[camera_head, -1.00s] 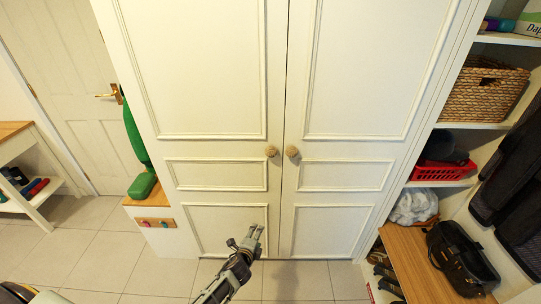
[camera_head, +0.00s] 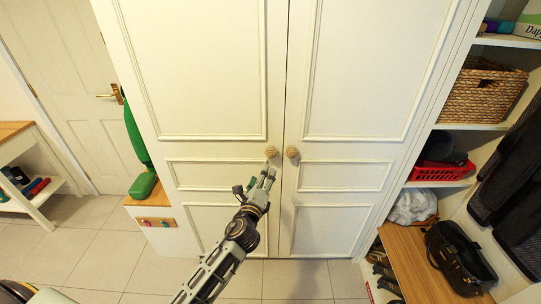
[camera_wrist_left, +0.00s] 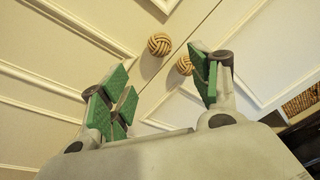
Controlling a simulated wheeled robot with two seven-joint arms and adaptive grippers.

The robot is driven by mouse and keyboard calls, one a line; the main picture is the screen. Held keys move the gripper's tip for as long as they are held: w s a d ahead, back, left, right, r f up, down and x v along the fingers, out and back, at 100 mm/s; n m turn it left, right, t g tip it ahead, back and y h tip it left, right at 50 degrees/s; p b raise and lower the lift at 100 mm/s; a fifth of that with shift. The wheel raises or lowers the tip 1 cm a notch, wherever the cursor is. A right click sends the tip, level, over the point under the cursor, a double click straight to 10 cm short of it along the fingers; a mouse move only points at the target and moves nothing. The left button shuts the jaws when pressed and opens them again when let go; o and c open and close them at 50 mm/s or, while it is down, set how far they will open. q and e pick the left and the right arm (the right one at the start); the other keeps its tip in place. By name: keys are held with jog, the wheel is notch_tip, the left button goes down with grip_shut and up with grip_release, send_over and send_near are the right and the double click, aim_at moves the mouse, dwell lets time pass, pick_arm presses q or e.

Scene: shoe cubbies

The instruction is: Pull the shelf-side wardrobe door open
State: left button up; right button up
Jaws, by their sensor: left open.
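The white wardrobe has two panelled doors, both shut. The shelf-side door (camera_head: 341,85) is the right one, beside the open shelves, with a round woven knob (camera_head: 292,152) near the centre gap. The other door (camera_head: 205,75) has a matching knob (camera_head: 270,151). My left gripper (camera_head: 257,180) is open and empty, just below the knobs in the head view. In the left wrist view my gripper (camera_wrist_left: 163,82) has green-padded fingers spread apart. The shelf-side knob (camera_wrist_left: 185,65) shows close to the right finger, and the other knob (camera_wrist_left: 159,43) lies beyond the opening. No contact is visible.
Open shelves at the right hold a wicker basket (camera_head: 484,92) and a red basket (camera_head: 440,172). Below is a wooden bench (camera_head: 413,268) with a black bag (camera_head: 459,258). A white door (camera_head: 75,75) stands at the left. The tiled floor before the wardrobe is clear.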

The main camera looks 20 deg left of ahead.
pick_arm(q)
send_near(270, 156)
jog(key=shift+w, duration=1.65)
jog(key=shift+w+a+r+p, duration=0.1)
jog(key=shift+w+a+p, duration=0.1)
jog(key=shift+w, duration=0.65)
jog(key=shift+w+a+f+p, duration=0.1)
jog(key=shift+w+p, duration=0.05)
jog(key=shift+w, duration=0.7)
jog(key=shift+w+a+r+p, duration=0.1)
jog(key=shift+w+p, duration=0.1)
jog(key=shift+w, duration=1.8)
jog(key=shift+w+a, duration=0.1)
jog(key=shift+w, duration=0.05)
pick_arm(e)
jog(key=shift+d+r, duration=0.3)
jog(key=shift+r, duration=0.25)
jog(key=shift+a, duration=0.3)
pick_arm(q)
jog(key=c, duration=1.4)
grip_shut()
pick_arm(e)
jog(key=shift+d, duration=0.3)
